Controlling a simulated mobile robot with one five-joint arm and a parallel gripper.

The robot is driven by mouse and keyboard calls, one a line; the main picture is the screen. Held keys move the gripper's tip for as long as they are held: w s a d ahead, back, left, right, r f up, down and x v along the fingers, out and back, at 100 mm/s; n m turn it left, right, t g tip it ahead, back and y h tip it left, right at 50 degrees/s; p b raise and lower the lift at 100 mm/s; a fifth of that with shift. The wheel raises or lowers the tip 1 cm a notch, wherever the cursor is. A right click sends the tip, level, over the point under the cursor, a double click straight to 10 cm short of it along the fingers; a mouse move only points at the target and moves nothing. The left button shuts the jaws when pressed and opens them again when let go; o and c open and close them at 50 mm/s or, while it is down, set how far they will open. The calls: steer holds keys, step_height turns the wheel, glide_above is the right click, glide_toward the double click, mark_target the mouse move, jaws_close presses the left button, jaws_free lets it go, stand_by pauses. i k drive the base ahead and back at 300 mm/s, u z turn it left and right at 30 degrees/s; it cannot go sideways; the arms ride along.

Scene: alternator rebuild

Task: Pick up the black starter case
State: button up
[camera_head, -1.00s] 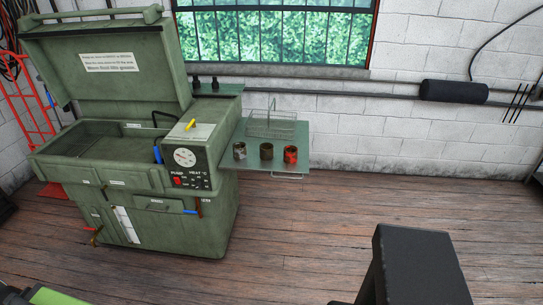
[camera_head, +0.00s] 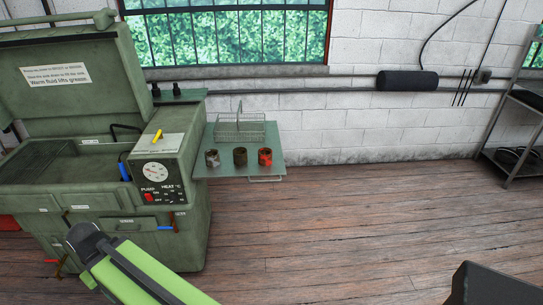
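Three small round cases stand in a row on the green side shelf (camera_head: 222,171) of the parts washer. The left one (camera_head: 212,158) is dark with grey patches, the middle one (camera_head: 240,157) is dark brown, and the right one (camera_head: 265,157) is red and dark. Grime makes it hard to tell which is the black starter case. My green arm link shows at the lower left, in front of the washer and apart from the cases. No gripper fingers can be made out.
The green parts washer (camera_head: 190,235) stands at the left with its lid up. A wire basket (camera_head: 240,131) sits behind the cases. A metal rack (camera_head: 510,150) stands at the right wall. The wooden floor (camera_head: 350,225) right of the washer is clear.

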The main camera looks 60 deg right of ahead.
mark_target(240, 156)
steer(key=z, duration=0.15)
steer(key=i, duration=1)
